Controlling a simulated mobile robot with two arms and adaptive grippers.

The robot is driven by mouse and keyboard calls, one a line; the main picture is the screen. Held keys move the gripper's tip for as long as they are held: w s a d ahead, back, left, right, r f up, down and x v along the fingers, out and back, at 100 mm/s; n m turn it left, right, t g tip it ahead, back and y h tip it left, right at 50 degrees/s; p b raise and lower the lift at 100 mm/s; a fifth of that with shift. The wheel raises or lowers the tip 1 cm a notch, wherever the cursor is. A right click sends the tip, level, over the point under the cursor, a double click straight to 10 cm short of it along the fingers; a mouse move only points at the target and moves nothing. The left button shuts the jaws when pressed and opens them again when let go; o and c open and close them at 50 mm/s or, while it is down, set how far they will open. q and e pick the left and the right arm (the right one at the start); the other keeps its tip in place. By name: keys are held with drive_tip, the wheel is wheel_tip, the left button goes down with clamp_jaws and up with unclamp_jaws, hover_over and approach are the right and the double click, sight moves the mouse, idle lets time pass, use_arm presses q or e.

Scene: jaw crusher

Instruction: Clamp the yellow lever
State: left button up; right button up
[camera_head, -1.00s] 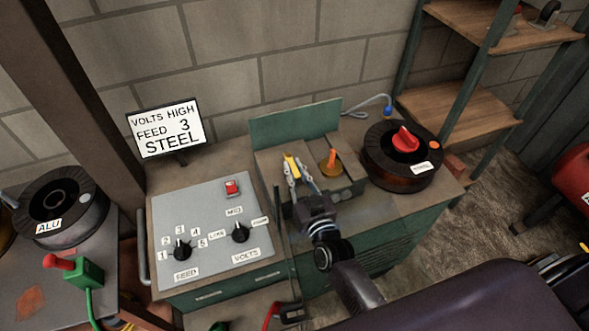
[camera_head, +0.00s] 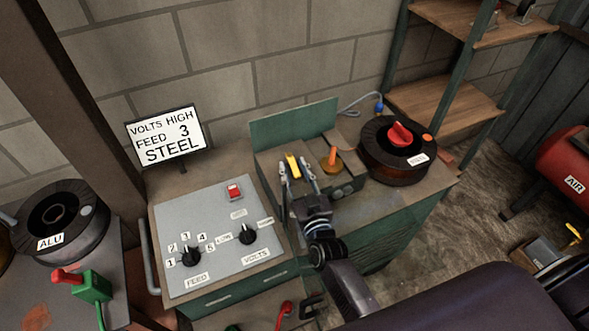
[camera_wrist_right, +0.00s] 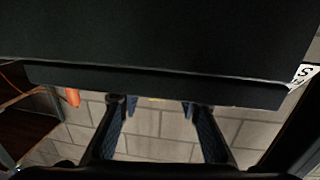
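The yellow lever (camera_head: 292,166) stands on the grey-green feeder unit with the green back plate, left of an orange lever (camera_head: 332,156). My right gripper (camera_head: 296,168) comes in from the front with its two fingers spread. In the head view the fingertips appear on either side of the lower part of the yellow lever; I cannot tell how deep the lever lies between them. My left gripper is not in view.
A control panel (camera_head: 204,212) with two black knobs and a red switch lies left of the feeder unit. A sign (camera_head: 165,136) reads VOLTS HIGH, FEED 3, STEEL. A spool (camera_head: 395,160) with a red knob stands close on the right. An ALU spool (camera_head: 60,215) is far left.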

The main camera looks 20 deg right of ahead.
drive_tip(key=shift+d, duration=0.1)
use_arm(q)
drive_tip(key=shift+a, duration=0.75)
use_arm(e)
drive_tip(key=s, duration=1.2)
drive_tip(key=shift+a, duration=0.25)
drive_tip(key=shift+c, duration=0.7)
